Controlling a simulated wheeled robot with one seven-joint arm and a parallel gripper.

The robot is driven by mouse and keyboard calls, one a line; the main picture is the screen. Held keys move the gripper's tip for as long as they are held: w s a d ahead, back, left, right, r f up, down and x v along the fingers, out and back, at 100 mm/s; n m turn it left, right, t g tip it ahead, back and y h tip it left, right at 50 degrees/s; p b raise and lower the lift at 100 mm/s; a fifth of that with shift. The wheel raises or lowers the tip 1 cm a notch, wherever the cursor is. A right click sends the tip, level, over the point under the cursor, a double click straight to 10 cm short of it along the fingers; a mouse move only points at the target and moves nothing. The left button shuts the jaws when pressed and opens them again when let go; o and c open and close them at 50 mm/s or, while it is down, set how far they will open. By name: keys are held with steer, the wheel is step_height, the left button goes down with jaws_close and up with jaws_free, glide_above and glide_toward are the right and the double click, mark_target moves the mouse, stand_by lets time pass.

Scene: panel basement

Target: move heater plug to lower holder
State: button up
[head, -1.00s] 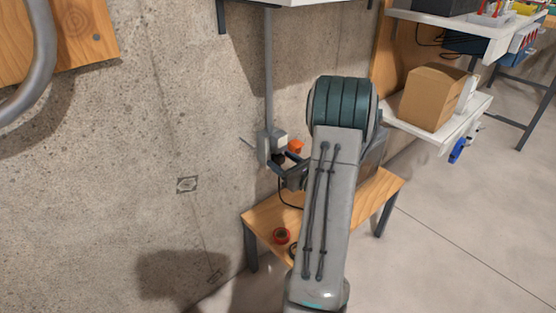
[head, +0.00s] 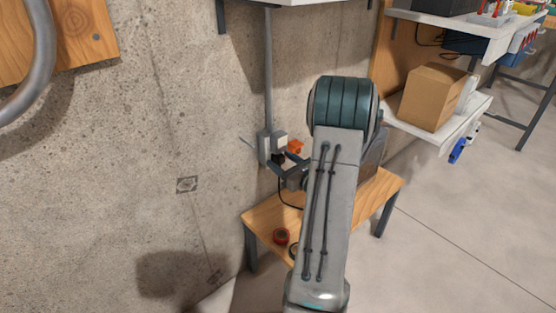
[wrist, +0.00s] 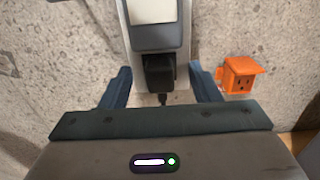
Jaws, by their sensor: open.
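A black plug (wrist: 158,75) sits in the lower part of a grey wall box in the wrist view, with its cord running down. In the head view the plug (head: 279,158) is small and partly hidden by my gripper. My gripper (wrist: 161,82) is open, with one finger on each side of the plug; I cannot tell whether either touches it. My gripper also shows at the wall box in the head view (head: 280,162). An orange holder with a socket face (wrist: 241,75) is on the wall to the right; it also shows in the head view (head: 295,146). I cannot tell whether it is the lower holder.
The grey wall box (head: 266,147) hangs under a vertical conduit (head: 268,70). A wooden bench (head: 262,218) stands below with a red roll (head: 281,236) on it. A shelf with a cardboard box (head: 432,98) is at the right.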

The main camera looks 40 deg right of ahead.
steer(key=shift+c, duration=0.3)
jaws_close()
steer(key=s, duration=0.6)
steer(key=shift+d, duration=0.2)
stand_by(0.8)
